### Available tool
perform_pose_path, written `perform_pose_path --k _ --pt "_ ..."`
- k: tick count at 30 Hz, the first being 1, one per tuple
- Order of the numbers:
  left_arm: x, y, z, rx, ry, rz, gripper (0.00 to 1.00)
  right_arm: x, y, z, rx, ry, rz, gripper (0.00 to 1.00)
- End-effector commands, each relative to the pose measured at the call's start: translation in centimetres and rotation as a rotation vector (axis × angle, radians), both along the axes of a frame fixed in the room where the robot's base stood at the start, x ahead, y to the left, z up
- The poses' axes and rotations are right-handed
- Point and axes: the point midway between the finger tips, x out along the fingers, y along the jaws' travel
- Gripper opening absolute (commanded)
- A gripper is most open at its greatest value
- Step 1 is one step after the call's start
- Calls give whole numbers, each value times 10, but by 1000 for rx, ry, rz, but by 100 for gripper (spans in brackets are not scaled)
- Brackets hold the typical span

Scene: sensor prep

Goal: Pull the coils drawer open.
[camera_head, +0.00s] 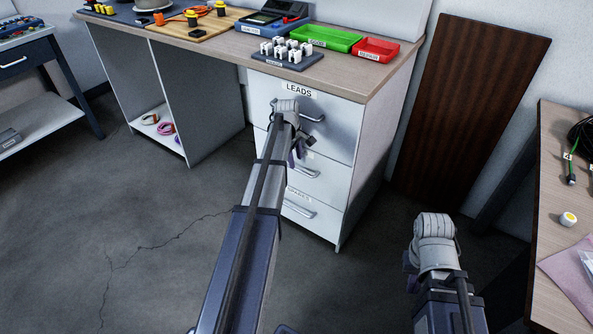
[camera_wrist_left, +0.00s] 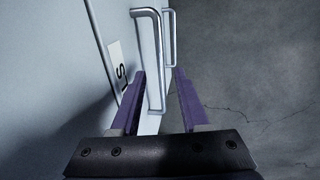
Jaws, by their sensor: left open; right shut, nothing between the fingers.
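The white drawer unit (camera_head: 345,150) has three stacked drawers, all flush. The top one is labelled LEADS. The middle drawer's label is mostly hidden by my left arm, so I cannot read COILS; its handle (camera_head: 308,172) shows just below my left gripper (camera_head: 299,152). In the left wrist view, my left gripper (camera_wrist_left: 160,98) is open, its purple fingers on either side of a metal bar handle (camera_wrist_left: 152,60). Whether they touch it is unclear. A label (camera_wrist_left: 118,72) beside it shows only its end letters. My right gripper (camera_head: 411,262) is low at the right, largely hidden, away from the drawers.
The lower drawer has its own handle (camera_head: 299,209). The worktop (camera_head: 215,50) above carries a green bin (camera_head: 325,39), a red bin (camera_head: 376,50) and a connector block (camera_head: 286,54). A dark wooden panel (camera_head: 470,110) leans right of the unit. The floor in front is clear.

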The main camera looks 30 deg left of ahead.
Motion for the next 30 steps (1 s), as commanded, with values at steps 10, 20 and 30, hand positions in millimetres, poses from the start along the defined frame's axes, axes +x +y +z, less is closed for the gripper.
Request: perform_pose_path --k 10,20,30 --pt "8 0 -41 0 0 0 45 0 1 -41 2 -1 6 0" --pt "8 -1 -41 0 0 0 42 0 1 -41 3 0 7 0" --pt "8 -1 -41 0 0 -1 4 0 1 -41 3 0 7 0"
